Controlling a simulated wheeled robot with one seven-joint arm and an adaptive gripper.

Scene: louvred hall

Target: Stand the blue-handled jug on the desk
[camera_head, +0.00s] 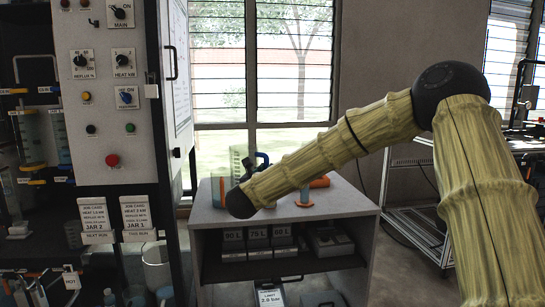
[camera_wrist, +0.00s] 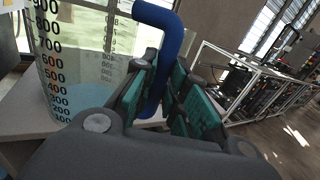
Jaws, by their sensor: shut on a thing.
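The jug (camera_wrist: 85,50) is a clear, graduated vessel with bluish liquid low inside, large at the left of the wrist view. Its blue handle (camera_wrist: 172,35) runs down between the dark-and-teal fingers of my gripper (camera_wrist: 160,95), which is shut on it. In the head view the blue handle (camera_head: 262,160) shows above the desk's left part, behind my arm. The desk (camera_head: 345,203) is a grey top on an open shelf unit. My arm hides much of the jug there, and I cannot tell whether its base touches the desk.
Orange-handled items (camera_head: 319,183) stand on the desk to the right of my wrist. A control cabinet (camera_head: 110,80) with knobs rises close at the left. A metal rack (camera_head: 410,195) stands farther right, with open floor between.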

